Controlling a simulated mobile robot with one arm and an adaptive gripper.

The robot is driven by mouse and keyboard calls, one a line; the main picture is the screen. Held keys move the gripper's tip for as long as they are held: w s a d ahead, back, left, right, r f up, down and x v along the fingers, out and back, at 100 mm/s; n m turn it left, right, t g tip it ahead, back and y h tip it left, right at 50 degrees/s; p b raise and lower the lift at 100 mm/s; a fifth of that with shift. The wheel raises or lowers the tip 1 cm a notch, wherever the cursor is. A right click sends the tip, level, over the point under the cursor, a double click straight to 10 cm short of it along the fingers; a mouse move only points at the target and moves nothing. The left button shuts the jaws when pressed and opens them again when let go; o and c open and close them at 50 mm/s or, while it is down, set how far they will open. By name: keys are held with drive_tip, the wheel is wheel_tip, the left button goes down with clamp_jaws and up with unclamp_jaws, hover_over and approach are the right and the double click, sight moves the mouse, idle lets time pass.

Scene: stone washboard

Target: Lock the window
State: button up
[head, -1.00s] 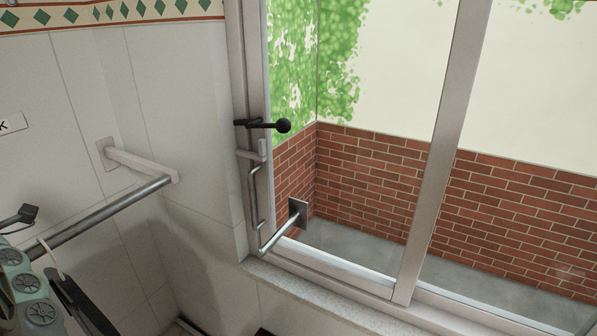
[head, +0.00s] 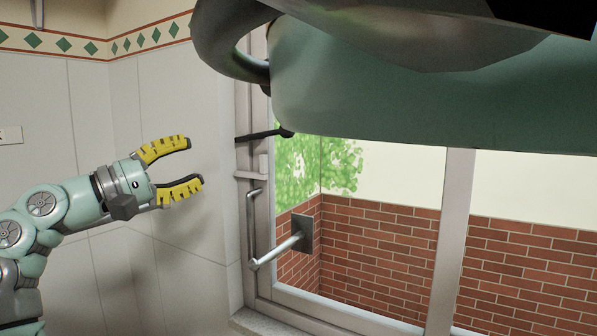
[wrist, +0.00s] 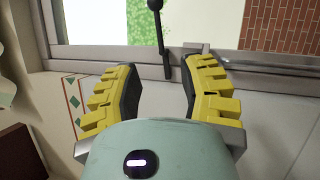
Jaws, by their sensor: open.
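The window (head: 460,195) has a pale metal frame and fills the right side of the head view. A black lever (head: 262,135) with a ball end sticks out from its left upright. In the wrist view this lever (wrist: 160,38) stands ahead, with its lower end between the two fingers in the picture. A pale latch piece (head: 252,170) and a bent metal rod (head: 258,225) sit below the lever. My gripper (head: 194,162) has yellow padded fingers, open and empty, left of the lever and apart from it. The window's upper part is hidden in the head view.
The tiled wall (head: 90,130) with a green-diamond border is close behind my arm. A metal bar with a dark plate (head: 302,233) shows by the lower left of the window. Brick wall (head: 380,240) is visible through the glass.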

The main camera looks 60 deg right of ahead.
drive_tip(key=shift+p+x, duration=4.05)
drive_tip(key=shift+x, duration=3.65)
drive_tip(key=shift+w+r, duration=0.1)
drive_tip(key=shift+w, duration=0.05)
clamp_jaws()
